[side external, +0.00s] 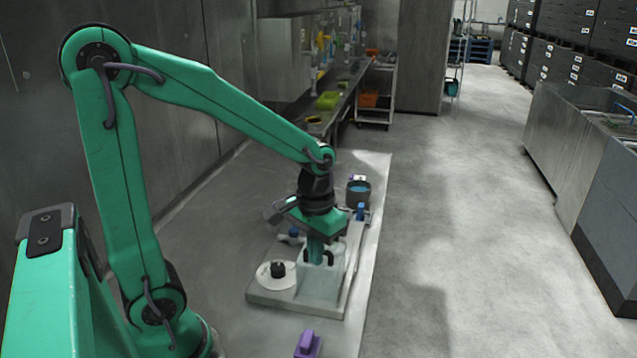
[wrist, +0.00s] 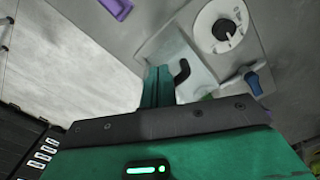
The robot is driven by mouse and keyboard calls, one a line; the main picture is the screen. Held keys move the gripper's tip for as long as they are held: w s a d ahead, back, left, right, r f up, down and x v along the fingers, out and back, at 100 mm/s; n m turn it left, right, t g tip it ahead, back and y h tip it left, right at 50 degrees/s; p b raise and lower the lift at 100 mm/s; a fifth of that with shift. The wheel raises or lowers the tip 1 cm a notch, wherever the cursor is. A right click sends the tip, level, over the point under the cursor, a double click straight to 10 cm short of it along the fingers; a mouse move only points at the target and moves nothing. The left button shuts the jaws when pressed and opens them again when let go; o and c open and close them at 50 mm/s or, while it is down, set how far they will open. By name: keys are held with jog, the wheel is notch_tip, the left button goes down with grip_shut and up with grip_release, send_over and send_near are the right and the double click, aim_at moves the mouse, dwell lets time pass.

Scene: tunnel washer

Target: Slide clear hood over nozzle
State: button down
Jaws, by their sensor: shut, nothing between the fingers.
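A clear, box-like hood (side external: 322,286) stands on the grey base plate, below my gripper. In the wrist view its pale see-through walls (wrist: 178,47) show beyond the fingers. A dark curved handle (wrist: 183,71) shows just right of the fingers, and in the side view (side external: 329,258) it is partly covered by them. My gripper (side external: 316,261) points down at the hood's top. Its green fingers (wrist: 158,72) are together with nothing between them. I cannot tell whether they touch the handle. I cannot make out the nozzle in either view.
The grey base plate (side external: 265,297) carries a white dial with a black knob (side external: 277,269) and a blue knob (side external: 294,232). A dark round pot (side external: 358,190) and a blue-capped item (side external: 360,211) stand behind. A purple block (side external: 307,345) lies in front. Open floor is at right.

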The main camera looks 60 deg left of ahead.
jog(key=shift+w+a, duration=0.75)
jog(key=shift+w, duration=0.05)
jog(key=shift+w+a, duration=1.05)
jog(key=shift+w, duration=0.05)
jog(key=shift+w+a, duration=1)
jog(key=shift+a, duration=0.1)
jog(key=shift+w, duration=0.1)
